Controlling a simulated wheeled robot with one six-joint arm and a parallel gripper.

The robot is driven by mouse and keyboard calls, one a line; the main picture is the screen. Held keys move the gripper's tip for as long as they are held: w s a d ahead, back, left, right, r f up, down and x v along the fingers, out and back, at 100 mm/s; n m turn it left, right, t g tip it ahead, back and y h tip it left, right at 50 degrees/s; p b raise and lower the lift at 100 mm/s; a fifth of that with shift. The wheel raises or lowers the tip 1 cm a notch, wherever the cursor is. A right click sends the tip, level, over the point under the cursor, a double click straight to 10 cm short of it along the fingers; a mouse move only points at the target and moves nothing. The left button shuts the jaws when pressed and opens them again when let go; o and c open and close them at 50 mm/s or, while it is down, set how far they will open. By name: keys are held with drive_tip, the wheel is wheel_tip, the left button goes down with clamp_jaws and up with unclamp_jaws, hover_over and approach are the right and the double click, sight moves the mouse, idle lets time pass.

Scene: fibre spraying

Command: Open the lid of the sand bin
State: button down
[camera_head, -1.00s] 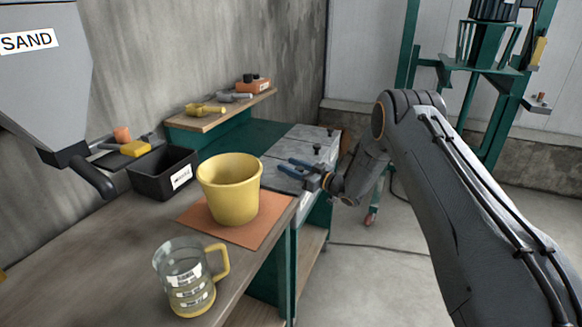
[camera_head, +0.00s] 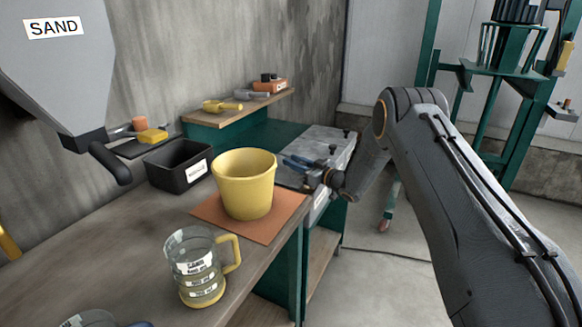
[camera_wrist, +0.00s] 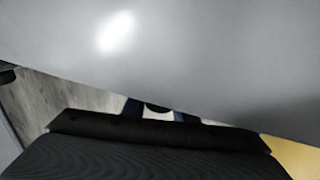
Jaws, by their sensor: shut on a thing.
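My gripper (camera_head: 296,163) has blue fingers and points left at the grey lidded bins (camera_head: 322,142) by the table's far right end. It looks shut on a small dark handle between the fingertips, which shows partly in the wrist view (camera_wrist: 158,108). A large grey surface, probably a lid, fills the top of the wrist view (camera_wrist: 200,60). Black knobs (camera_head: 332,148) stand on the bin tops. A grey hopper (camera_head: 58,75) labelled SAND hangs at the upper left, with a black spout or lever (camera_head: 108,160). I cannot tell how far any lid is raised.
A yellow pot (camera_head: 240,187) stands on an orange mat (camera_head: 282,228). A clear measuring jug (camera_head: 195,265) is in front, and a black box (camera_head: 176,172) behind. A wooden shelf (camera_head: 235,110) holds scoops. A green frame (camera_head: 510,100) stands right; floor there is open.

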drive_tip(key=c, duration=1.4)
unclamp_jaws()
drive_tip(key=shift+d, duration=0.1)
drive_tip(key=shift+c, duration=0.2)
drive_tip(key=shift+d, duration=0.1)
drive_tip(key=b+v, duration=0.1)
drive_tip(key=v, duration=0.6)
drive_tip(key=shift+s+d+b, duration=0.2)
drive_tip(key=shift+s+b, duration=0.05)
drive_tip(key=shift+b, duration=0.1)
